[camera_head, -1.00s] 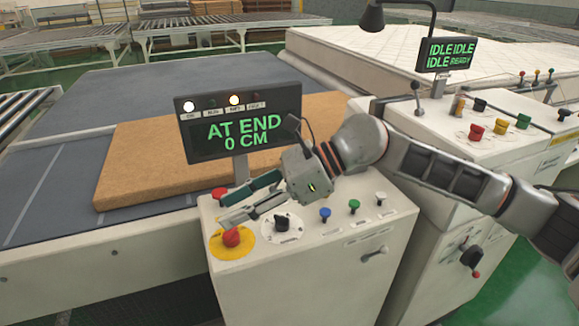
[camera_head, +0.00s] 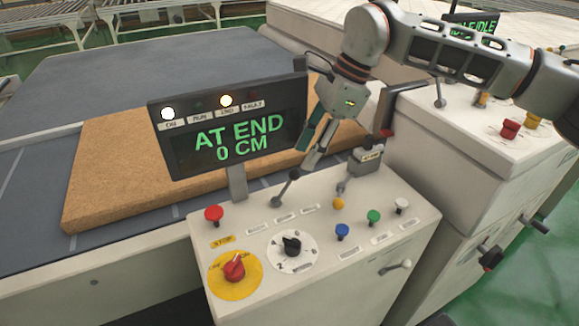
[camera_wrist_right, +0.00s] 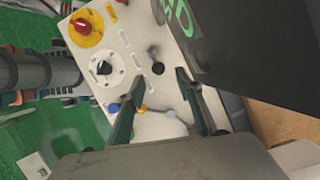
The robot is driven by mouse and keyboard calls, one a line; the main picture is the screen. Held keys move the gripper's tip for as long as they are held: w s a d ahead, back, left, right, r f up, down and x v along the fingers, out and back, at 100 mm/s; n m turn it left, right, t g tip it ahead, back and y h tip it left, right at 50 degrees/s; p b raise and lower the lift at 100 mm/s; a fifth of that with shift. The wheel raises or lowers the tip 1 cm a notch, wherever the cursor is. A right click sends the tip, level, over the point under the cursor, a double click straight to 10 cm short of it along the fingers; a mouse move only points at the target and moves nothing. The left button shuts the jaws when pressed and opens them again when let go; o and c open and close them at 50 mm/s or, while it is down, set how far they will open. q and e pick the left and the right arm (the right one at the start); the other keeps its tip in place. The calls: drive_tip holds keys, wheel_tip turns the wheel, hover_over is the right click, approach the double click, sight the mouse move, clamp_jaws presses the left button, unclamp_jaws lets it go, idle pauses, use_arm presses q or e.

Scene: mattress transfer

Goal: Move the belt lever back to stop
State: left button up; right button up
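A short lever (camera_head: 286,188) with a dark ball knob stands on the control panel (camera_head: 330,273), just right of the display post. It leans towards the upper right. Its label is too small to read. My right gripper (camera_head: 310,158) is above it, with the fingers pointing down at the knob. In the right wrist view the two fingers (camera_wrist_right: 158,84) are spread apart. The lever's black knob (camera_wrist_right: 157,68) shows just beyond the fingertips, roughly between them, and I cannot tell whether they touch it. The display (camera_head: 235,135) reads "AT END 0 CM". My left gripper is out of view.
A brown mattress (camera_head: 105,170) lies on the belt behind the display.

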sight(297, 170)
drive_tip(key=x, duration=0.7)
drive_tip(key=shift+s+f, duration=0.15)
clamp_jaws()
